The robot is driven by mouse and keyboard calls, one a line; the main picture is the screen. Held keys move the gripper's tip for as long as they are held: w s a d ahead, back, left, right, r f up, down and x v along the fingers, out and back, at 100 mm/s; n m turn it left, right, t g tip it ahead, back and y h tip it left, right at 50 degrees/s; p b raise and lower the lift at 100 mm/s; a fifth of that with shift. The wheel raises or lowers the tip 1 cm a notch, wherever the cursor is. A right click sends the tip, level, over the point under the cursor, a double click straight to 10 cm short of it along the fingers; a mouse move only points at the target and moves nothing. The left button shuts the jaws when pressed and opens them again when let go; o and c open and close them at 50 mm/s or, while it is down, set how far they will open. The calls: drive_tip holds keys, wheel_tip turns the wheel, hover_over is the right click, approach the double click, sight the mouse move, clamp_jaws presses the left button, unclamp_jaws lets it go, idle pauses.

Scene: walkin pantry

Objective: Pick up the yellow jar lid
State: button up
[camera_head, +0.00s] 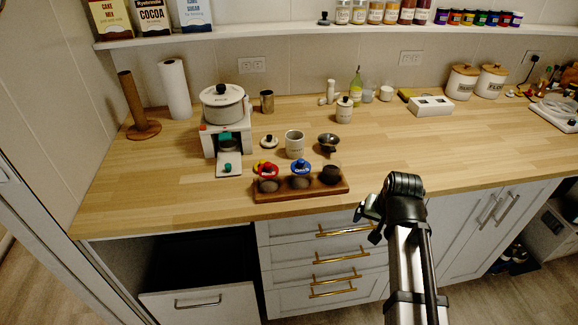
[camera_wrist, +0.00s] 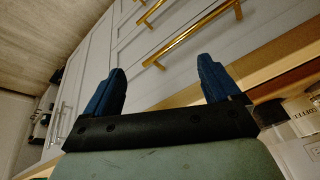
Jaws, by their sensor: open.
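The yellow jar lid (camera_head: 257,166) shows only in part in the head view, as a small yellow patch on the counter, partly hidden by a red lid (camera_head: 267,171). A blue lid (camera_head: 301,167) is to its right. The red and blue lids appear at the tops of dark jars in a wooden holder (camera_head: 262,196). My gripper (camera_head: 366,211) is low and right of the holder, in front of the counter edge, well away from the yellow lid. In the wrist view its two blue fingers (camera_wrist: 160,88) are spread with nothing between them. The yellow lid is not seen there.
A cooker-like appliance with a pot (camera_head: 222,104) is at left. A lower drawer (camera_head: 200,304) stands open.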

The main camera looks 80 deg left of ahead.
drive_tip(key=s+a+r+n+y, duration=0.1)
drive_tip(key=s+a+r, duration=0.4)
drive_tip(key=s+r, duration=0.3)
drive_tip(key=s+a+r+n, duration=0.2)
drive_tip(key=s+a+r, duration=0.4)
drive_tip(key=s, duration=0.4)
approach(263, 162)
drive_tip(key=shift+t+h, duration=0.3)
drive_tip(key=shift+h, duration=0.1)
drive_tip(key=f, duration=0.1)
drive_tip(key=a+f, duration=0.2)
drive_tip(key=f, duration=0.1)
drive_tip(key=shift+s, duration=0.4)
drive_tip(key=shift+w+a+x, duration=0.1)
drive_tip(key=shift+w+x, duration=0.05)
drive_tip(key=shift+x, duration=1.2)
drive_tip(key=shift+w+a+x, duration=0.1)
drive_tip(key=shift+w+x, duration=0.1)
drive_tip(key=shift+x, duration=1.15)
drive_tip(key=shift+r, duration=0.2)
drive_tip(key=c, duration=1.1)
